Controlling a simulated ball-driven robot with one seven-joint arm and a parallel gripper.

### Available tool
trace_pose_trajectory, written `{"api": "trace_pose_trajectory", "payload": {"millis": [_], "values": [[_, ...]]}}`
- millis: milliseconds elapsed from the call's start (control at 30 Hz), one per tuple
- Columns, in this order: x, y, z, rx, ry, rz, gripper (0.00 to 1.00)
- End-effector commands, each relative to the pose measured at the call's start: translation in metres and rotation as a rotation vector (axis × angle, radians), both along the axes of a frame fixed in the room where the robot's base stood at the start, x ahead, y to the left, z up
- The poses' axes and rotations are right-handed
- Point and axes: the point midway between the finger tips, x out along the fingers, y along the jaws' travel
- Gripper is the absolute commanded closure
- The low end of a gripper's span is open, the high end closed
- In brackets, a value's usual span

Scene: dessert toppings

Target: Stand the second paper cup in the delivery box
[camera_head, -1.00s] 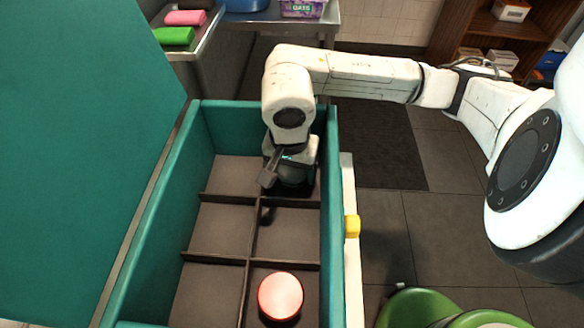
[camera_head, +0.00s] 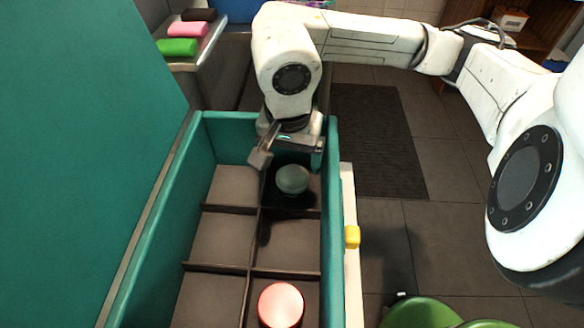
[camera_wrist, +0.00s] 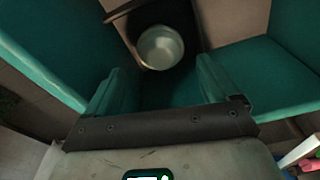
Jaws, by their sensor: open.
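The delivery box (camera_head: 331,230) is a teal, open-topped box with dark dividers. A grey-green round-topped cup (camera_head: 292,180) stands in its far right compartment; it also shows in the wrist view (camera_wrist: 160,47), below and beyond the fingers. A red-topped cup (camera_head: 281,304) stands in the near right compartment. My gripper (camera_head: 290,160) is open and empty above the grey-green cup, apart from it. In the wrist view my two teal fingers (camera_wrist: 160,92) are spread wide with nothing between them.
The box's lid (camera_head: 80,150) stands open at the left. The other compartments in view are empty. A yellow latch (camera_head: 352,237) is on the right side. Green (camera_head: 177,47), pink (camera_head: 188,30) and dark items lie on a counter behind.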

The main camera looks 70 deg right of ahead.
Motion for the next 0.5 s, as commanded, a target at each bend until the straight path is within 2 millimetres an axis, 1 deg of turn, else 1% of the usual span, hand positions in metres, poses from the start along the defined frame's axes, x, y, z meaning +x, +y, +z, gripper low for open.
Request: {"api": "trace_pose_trajectory", "payload": {"millis": [33,100,200,333,500], "values": [[0.000,0.001,0.009,-0.003,-0.001,0.002,0.13],[0.000,0.002,0.018,-0.002,-0.001,0.002,0.13],[0.000,0.003,0.027,-0.001,-0.001,0.001,0.13],[-0.001,0.004,0.032,0.000,0.000,0.000,0.13],[-0.001,0.004,0.032,0.000,0.000,0.000,0.13]]}}
